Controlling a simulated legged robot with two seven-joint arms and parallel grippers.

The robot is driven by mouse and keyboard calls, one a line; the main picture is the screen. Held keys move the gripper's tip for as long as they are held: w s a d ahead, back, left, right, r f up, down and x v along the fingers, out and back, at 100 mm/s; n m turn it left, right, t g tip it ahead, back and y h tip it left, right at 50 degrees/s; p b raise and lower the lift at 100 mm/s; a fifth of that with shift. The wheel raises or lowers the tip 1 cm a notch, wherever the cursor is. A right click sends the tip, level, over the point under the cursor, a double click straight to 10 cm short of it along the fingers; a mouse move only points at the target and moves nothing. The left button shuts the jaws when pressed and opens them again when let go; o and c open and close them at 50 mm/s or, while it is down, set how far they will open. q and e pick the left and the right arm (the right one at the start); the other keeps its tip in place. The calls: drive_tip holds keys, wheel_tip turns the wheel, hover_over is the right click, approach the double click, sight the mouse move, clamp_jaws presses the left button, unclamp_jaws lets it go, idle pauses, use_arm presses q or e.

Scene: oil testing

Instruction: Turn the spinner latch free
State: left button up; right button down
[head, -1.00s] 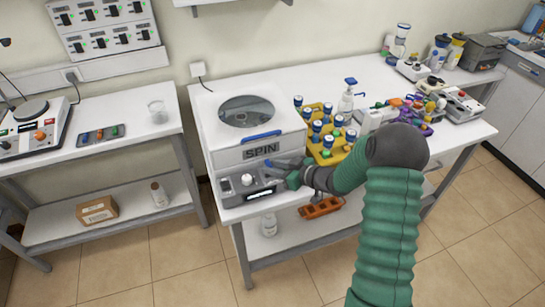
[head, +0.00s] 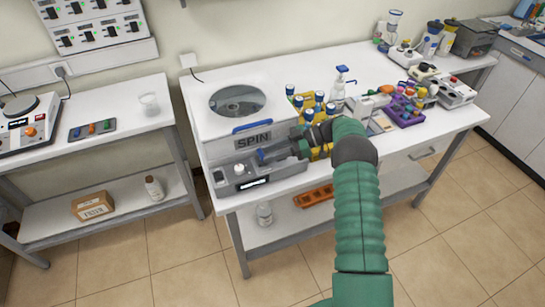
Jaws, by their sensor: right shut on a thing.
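The spinner (head: 218,137) is a white box marked SPIN, with a round clear window (head: 237,101) on top and a blue handle (head: 252,126) at the lid's front edge. A small blue latch (head: 261,155) stands at the spinner's front, just below the SPIN label. My right gripper (head: 267,155) comes in from the right and is shut on the latch. Its fingers partly hide the latch and the front panel behind. My left gripper is not in view.
The grey control panel (head: 225,183) with a white knob juts out below the gripper. A yellow rack (head: 322,151) of blue-capped bottles stands right beside my right wrist. A spray bottle (head: 339,91) and a purple rack (head: 405,110) stand farther right.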

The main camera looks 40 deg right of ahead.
drive_tip(key=shift+w+a+r+n, duration=0.15)
drive_tip(key=shift+w+n, duration=0.15)
drive_tip(key=shift+w, duration=0.1)
drive_tip(key=c, duration=1.5)
unclamp_jaws()
drive_tip(key=o, duration=0.8)
drive_tip(key=shift+w+a+f, duration=0.1)
drive_tip(key=shift+w+f, duration=0.15)
drive_tip(key=shift+w, duration=0.05)
drive_tip(key=shift+s+a+r, duration=0.1)
drive_tip(key=shift+s, duration=0.05)
drive_tip(key=shift+g, duration=0.3)
